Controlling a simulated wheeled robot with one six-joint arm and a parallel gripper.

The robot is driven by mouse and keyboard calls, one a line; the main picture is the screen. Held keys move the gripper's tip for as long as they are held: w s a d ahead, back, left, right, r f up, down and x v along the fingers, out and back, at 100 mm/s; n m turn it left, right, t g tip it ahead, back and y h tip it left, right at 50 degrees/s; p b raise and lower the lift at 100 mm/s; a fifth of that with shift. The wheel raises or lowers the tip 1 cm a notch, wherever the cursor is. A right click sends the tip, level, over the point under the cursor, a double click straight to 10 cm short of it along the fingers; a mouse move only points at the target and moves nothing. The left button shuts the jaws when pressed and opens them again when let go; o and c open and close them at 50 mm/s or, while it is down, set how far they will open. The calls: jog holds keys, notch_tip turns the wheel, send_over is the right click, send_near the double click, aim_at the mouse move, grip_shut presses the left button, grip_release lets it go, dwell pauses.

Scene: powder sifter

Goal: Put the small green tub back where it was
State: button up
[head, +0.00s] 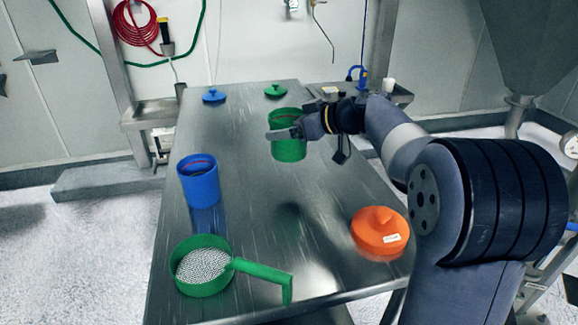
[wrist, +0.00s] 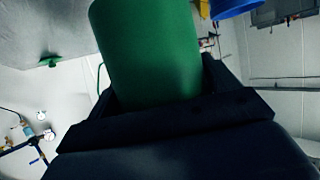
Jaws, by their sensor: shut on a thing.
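The small green tub (head: 290,150) is upright at the far middle of the steel table in the head view. My gripper (head: 285,133) is shut on it, with a finger across its side. In the wrist view the green tub (wrist: 150,50) fills the upper middle, between the dark jaws of my gripper (wrist: 160,115). Its base is close to the table top or just above it; I cannot tell whether it touches.
A blue tub (head: 199,180) stands at the table's left. A green sieve (head: 202,268) with a handle lies at the front left. An orange lid (head: 380,232) lies at the right. A blue lid (head: 214,96) and a green lid (head: 275,90) lie at the back. The table's middle is clear.

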notch_tip(320, 180, down, 9)
jog(key=shift+f+b, duration=0.2)
jog(key=shift+b, duration=0.15)
jog(key=shift+f+b, duration=0.2)
jog(key=shift+b, duration=0.1)
jog(key=o, duration=1)
jog(key=shift+r, duration=0.1)
jog(key=shift+r+p, duration=0.15)
jog(key=shift+p, duration=0.2)
jog(key=b+v, duration=0.1)
jog(key=v, duration=1.1)
